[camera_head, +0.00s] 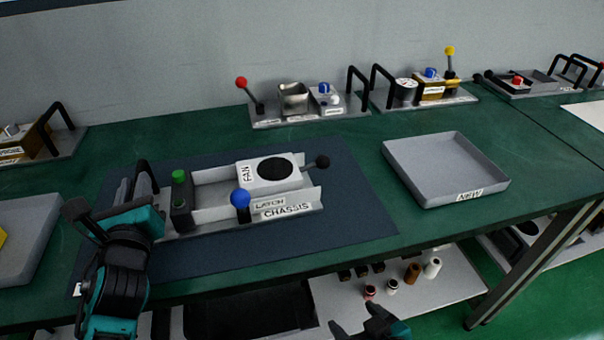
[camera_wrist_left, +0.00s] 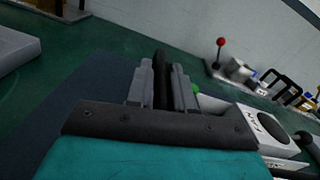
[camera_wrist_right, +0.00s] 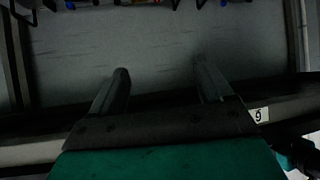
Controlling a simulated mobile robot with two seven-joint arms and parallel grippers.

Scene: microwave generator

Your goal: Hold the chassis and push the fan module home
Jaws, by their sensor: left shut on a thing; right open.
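The grey chassis (camera_head: 212,193) lies on a dark blue mat, with a black handle at its left end. The fan module (camera_head: 262,174) is a white block with a black round face and a black knob at its right. It sits in the chassis's right part, with a bare gap between it and a black block with a green button (camera_head: 179,177). A blue-knobbed latch lever (camera_head: 240,200) stands at the front. My left gripper (camera_head: 147,185) is shut on the black handle, seen closely in the left wrist view (camera_wrist_left: 163,82). My right gripper (camera_head: 362,318) is open and empty below the bench's front edge.
A grey tray marked NEW (camera_head: 445,170) stands right of the mat (camera_head: 345,205). Another tray (camera_head: 30,225) is at the left edge. Units with knobs and handles (camera_head: 310,107) line the back. A lower shelf (camera_head: 410,305) holds small cylinders.

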